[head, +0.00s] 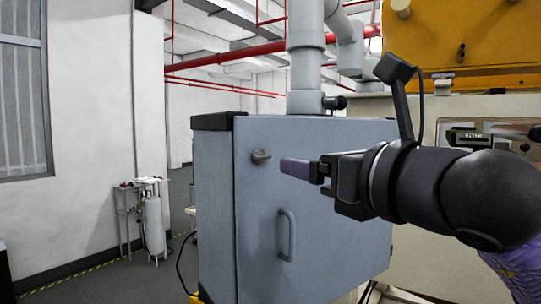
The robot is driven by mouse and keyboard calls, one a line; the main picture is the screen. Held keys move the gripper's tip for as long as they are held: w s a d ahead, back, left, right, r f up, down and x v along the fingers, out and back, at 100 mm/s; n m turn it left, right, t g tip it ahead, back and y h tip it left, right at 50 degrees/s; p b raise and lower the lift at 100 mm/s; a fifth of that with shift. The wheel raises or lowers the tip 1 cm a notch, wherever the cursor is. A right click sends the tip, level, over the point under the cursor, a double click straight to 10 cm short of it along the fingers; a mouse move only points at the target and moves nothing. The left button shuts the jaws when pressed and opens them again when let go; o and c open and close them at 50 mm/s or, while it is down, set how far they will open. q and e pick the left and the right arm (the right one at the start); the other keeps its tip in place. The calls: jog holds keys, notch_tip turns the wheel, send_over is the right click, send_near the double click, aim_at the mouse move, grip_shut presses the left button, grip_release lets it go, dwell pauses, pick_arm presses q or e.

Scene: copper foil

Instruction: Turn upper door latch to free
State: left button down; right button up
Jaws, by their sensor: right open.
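A grey metal cabinet (338,180) stands in the middle of the head view, its door face turned toward me and shut. The upper door latch (261,156) is a small metal knob near the door's upper left edge. A grey bar handle (287,234) is fixed lower on the door. My right gripper (284,167) comes in from the right with its purple fingertips just right of the latch, with a small gap in the picture. It is open and holds nothing visible. Its fingers overlap in this view. My left gripper is not in view.
A grey pipe (304,60) rises from the cabinet top. A yellow machine (460,35) fills the upper right behind my right arm. A small stand (130,215) with a white cylinder is at the far left. Floor between it and the cabinet looks mostly clear.

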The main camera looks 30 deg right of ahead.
aim_at(264, 158)
jog(key=w+p, duration=0.4)
jog(key=w, duration=0.5)
jog(key=shift+a+r, duration=0.1)
jog(key=shift+a, duration=0.05)
jog(key=shift+w+f+p, duration=0.2)
jog(key=shift+w+p, duration=0.05)
jog(key=shift+p, duration=0.05)
grip_shut()
